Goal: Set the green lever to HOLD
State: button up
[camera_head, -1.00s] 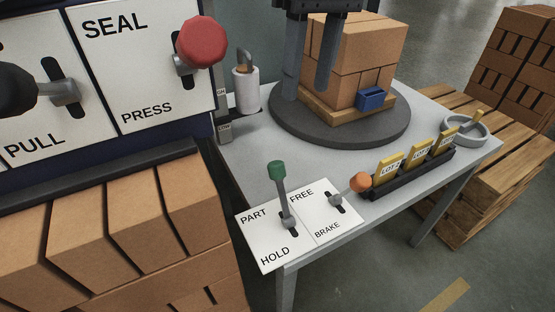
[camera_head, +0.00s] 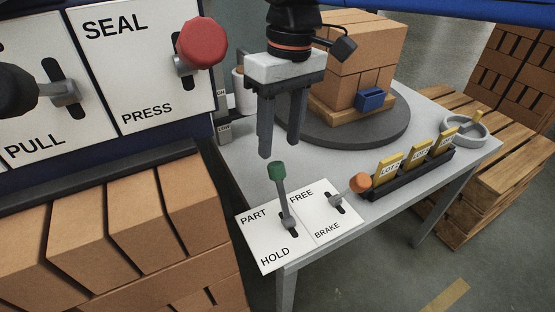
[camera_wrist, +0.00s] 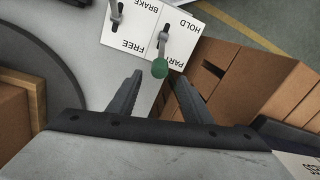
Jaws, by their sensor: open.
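The green lever (camera_head: 281,190) stands on a white plate (camera_head: 263,236) at the table's front left corner, with PART at the far end and HOLD at the near end. Its knob leans toward the PART end. My gripper (camera_head: 280,150) hangs open and empty just behind and above the green knob, fingers pointing down. In the wrist view the green knob (camera_wrist: 159,68) shows ahead of the two fingers, near the gap between them (camera_wrist: 160,92), not held.
An orange-knobbed lever (camera_head: 350,190) marked FREE and BRAKE stands right beside the green one. A black rack (camera_head: 412,174) of yellow lot cards is further right. A turntable (camera_head: 385,137) with stacked boxes is behind. The SEAL panel (camera_head: 140,70) with a red knob rises at left.

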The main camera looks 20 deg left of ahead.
aim_at(277, 164)
jog(key=shift+s+a+f, duration=0.1)
jog(key=shift+s+f, duration=0.05)
jog(key=shift+f, duration=1.4)
jog(key=shift+s+f, duration=0.15)
jog(key=shift+f, duration=1.35)
grip_shut()
